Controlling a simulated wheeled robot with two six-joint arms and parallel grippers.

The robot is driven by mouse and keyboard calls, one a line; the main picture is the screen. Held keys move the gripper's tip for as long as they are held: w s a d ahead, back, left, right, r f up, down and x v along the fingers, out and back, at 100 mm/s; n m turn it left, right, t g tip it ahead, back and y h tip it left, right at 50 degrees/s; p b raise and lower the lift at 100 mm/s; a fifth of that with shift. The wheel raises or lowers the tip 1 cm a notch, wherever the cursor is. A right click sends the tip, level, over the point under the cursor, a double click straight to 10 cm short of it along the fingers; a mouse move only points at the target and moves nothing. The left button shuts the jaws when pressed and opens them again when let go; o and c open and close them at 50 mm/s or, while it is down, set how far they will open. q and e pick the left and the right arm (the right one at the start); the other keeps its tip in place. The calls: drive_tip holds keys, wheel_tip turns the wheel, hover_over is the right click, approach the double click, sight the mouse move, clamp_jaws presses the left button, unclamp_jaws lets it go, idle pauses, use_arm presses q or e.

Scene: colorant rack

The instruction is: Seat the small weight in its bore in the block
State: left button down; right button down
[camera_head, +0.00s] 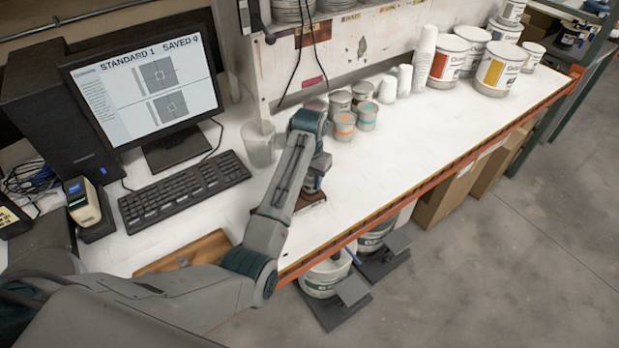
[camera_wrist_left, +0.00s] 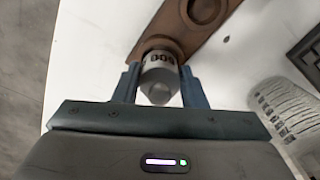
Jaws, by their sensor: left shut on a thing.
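The small weight (camera_wrist_left: 160,80) is a grey metal cylinder with dark digits on its side, seen in the left wrist view. My left gripper (camera_wrist_left: 158,71) is shut on it, one blue-grey finger on each side. The brown block (camera_wrist_left: 178,22) lies just beyond the weight, and its near end meets the weight's far side in the picture. I cannot tell whether the weight is in the bore or above it. Another round bore (camera_wrist_left: 203,10) shows farther along the block. In the head view the block (camera_head: 316,205) is mostly hidden by my left arm.
A keyboard (camera_head: 185,190) and monitor (camera_head: 145,78) stand at left. A translucent cup (camera_head: 258,145) and several small cans (camera_head: 343,127) stand behind my arm. A wooden board (camera_head: 185,252) lies at the front edge.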

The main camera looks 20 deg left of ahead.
use_arm(q)
drive_tip(key=shift+f+b, duration=0.35)
drive_tip(key=shift+f, duration=0.85)
drive_tip(key=c, duration=0.8)
unclamp_jaws()
